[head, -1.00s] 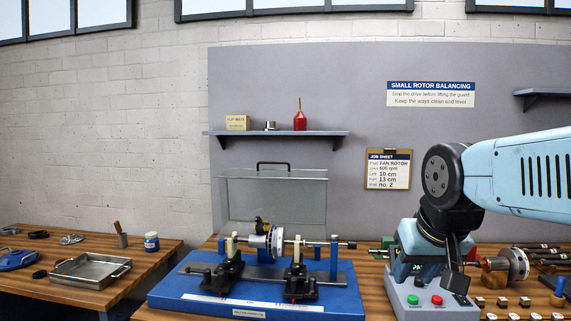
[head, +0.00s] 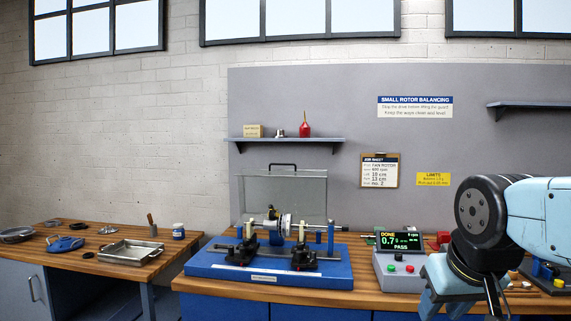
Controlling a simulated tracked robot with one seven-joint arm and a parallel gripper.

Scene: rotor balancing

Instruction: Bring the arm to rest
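My arm reaches in from the right edge, pale blue with a large black joint, in front of the right part of the bench. My gripper (head: 494,296) is the dark end low at the right, partly cut by the bottom edge. Its fingertips do not show clearly and I see nothing held in it. The balancing machine (head: 210,267), a blue base with black supports, carries a silver rotor (head: 285,225) on a shaft. The control box (head: 399,283) stands to its right, left of my arm. Its display (head: 401,241) reads DONE, 0.7 and PASS.
A clear guard (head: 309,190) with a black handle stands behind the rotor. A side bench at left holds a metal tray (head: 130,252), a blue jar (head: 178,231) and tools. Small parts lie partly hidden behind my arm.

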